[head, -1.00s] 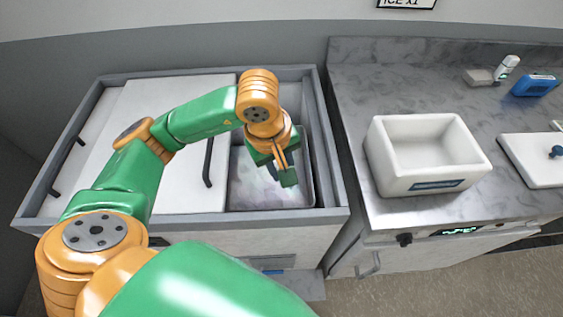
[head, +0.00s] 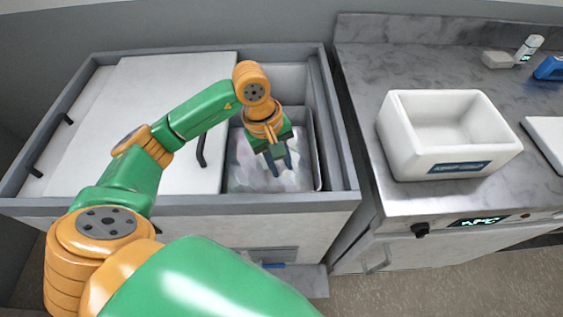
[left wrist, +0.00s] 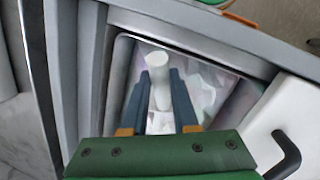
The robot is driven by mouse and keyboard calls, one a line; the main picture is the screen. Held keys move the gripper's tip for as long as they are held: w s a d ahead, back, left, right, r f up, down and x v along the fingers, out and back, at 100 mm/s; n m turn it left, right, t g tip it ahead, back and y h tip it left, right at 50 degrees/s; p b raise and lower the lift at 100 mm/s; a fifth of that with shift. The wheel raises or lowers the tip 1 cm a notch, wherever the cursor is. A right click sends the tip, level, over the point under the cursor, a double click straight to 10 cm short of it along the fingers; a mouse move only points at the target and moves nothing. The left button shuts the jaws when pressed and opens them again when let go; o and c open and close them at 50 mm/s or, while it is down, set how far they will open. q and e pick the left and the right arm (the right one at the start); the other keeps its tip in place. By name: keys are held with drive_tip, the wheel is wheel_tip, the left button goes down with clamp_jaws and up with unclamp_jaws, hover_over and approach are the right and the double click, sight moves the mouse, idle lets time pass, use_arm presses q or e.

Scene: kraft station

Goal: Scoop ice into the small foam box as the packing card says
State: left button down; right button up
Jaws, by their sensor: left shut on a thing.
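The small foam box (head: 455,148) is a white open box with a blue label on its front, standing on the grey counter at right. Its inside looks empty. Ice (head: 243,172) lies in the open well of the chest at left. My left gripper (head: 279,166) reaches down into this well, away from the foam box. In the left wrist view its dark fingers (left wrist: 160,84) are shut on a white rounded handle, which looks like the scoop (left wrist: 157,62). The scoop's far end cannot be told from the ice. The right gripper and the packing card are out of view.
White sliding lids (head: 140,120) cover the chest's left side, with a dark handle (head: 202,151) beside the opening. The chest's raised grey rim (head: 343,150) lies between the well and the counter (head: 365,60). A white foam lid (head: 548,135) lies right of the box.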

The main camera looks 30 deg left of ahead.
use_arm(q)
drive_tip(key=w+a+f+b, duration=0.1)
drive_tip(key=f+b, duration=0.1)
drive_tip(key=f, duration=0.1)
drive_tip(key=w+a+f+b, duration=0.3)
drive_tip(key=a+f+b, duration=0.1)
drive_tip(key=f, duration=0.1)
drive_tip(key=shift+w+a+f+b, duration=0.25)
drive_tip(key=shift+w+f+b, duration=0.1)
drive_tip(key=shift+w, duration=0.05)
drive_tip(key=s+d+r+t+y+p, duration=0.1)
drive_tip(key=r+p, duration=0.3)
drive_tip(key=r, duration=0.2)
drive_tip(key=s+d+r+t+y+p, duration=0.1)
drive_tip(key=d+r+p, duration=0.1)
drive_tip(key=r+p, duration=0.2)
drive_tip(key=s+d+r+t+y+p, duration=0.1)
drive_tip(key=r+p, duration=0.3)
drive_tip(key=r, duration=0.3)
drive_tip(key=shift+s+d+r, duration=0.25)
drive_tip(key=shift+s+r, duration=0.05)
drive_tip(key=shift+s, duration=0.1)
drive_tip(key=shift+s+d+r+y+p, duration=0.2)
drive_tip(key=shift+r+y+p, duration=0.1)
drive_tip(key=shift+r+p, duration=0.35)
drive_tip(key=shift+m, duration=0.3)
